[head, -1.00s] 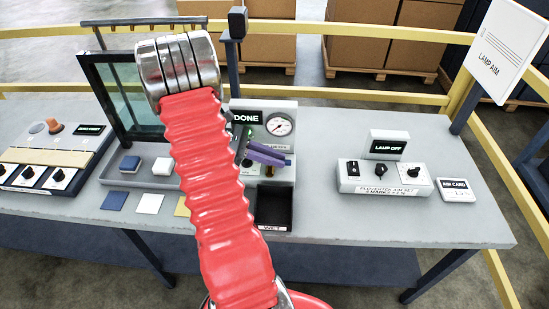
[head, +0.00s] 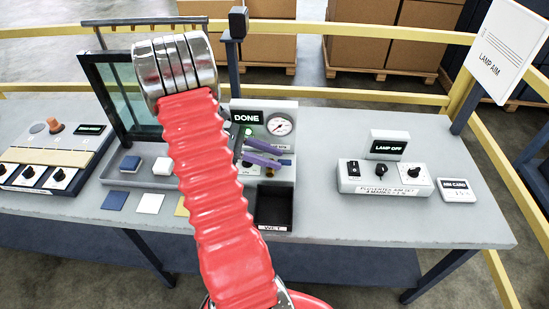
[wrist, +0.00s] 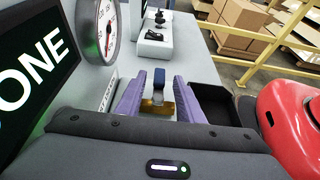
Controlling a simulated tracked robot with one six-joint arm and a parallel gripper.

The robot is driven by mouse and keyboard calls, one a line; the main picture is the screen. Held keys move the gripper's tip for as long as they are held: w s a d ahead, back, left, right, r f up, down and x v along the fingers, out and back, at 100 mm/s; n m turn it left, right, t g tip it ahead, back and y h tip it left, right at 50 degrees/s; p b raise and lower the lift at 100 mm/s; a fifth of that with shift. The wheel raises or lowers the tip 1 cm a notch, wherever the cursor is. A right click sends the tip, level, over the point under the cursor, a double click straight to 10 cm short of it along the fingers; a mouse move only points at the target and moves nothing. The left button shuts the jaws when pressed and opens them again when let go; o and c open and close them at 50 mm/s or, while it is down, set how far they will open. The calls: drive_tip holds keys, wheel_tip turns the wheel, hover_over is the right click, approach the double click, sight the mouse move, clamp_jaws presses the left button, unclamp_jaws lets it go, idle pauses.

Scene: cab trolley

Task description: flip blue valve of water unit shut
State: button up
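The water unit (head: 284,108) is a light panel at the back middle of the bench, with a DONE display (head: 262,118), a round gauge (head: 281,125) and a small green light. In the wrist view its blue valve (wrist: 158,78) shows as a short blue handle beyond a brass body (wrist: 157,107). My gripper (head: 278,155), with purple fingers, is in front of the panel. In the wrist view its fingers are apart, one on each side of the brass body and blue handle, with a gap around the handle. In the head view the handle is mostly hidden by the fingers.
A black WET tray (head: 273,226) stands just below my gripper; it shows at right in the wrist view (wrist: 226,104). A glass frame (head: 92,70) stands left. A lamp box (head: 384,178) and card (head: 457,190) are right. Bare bench (head: 330,215) lies between.

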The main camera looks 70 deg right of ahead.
drive_tip(key=v, duration=1.2)
drive_tip(key=shift+w+r, duration=0.2)
drive_tip(key=shift+w, duration=0.1)
